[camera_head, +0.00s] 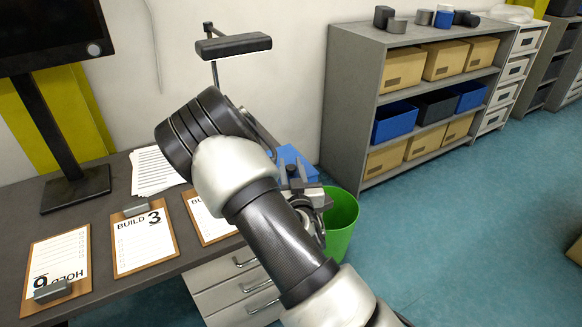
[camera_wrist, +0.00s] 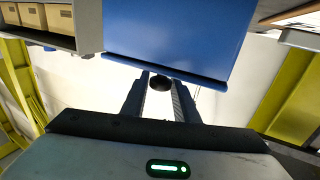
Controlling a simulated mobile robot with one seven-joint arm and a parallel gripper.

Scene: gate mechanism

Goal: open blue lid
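A blue box-like thing (camera_head: 291,158) is at the desk's back right end in the head view, partly hidden by my arm. In the wrist view a broad blue panel (camera_wrist: 180,35), probably the lid, fills the upper middle. My gripper (camera_wrist: 160,80) points at the panel's near edge, its two fingers apart. A small dark round thing (camera_wrist: 161,83) shows between the fingertips; I cannot tell whether it belongs to the lid or is touched. In the head view my gripper (camera_head: 297,178) is in front of the blue box, its fingers hard to make out.
A green bin (camera_head: 342,226) stands on the floor right of the desk. The desk (camera_head: 105,196) holds a monitor (camera_head: 60,95), papers and clipboards (camera_head: 145,243). A grey shelf (camera_head: 352,100) with tan and blue boxes stands at the back right. Open floor (camera_head: 460,220) lies to the right.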

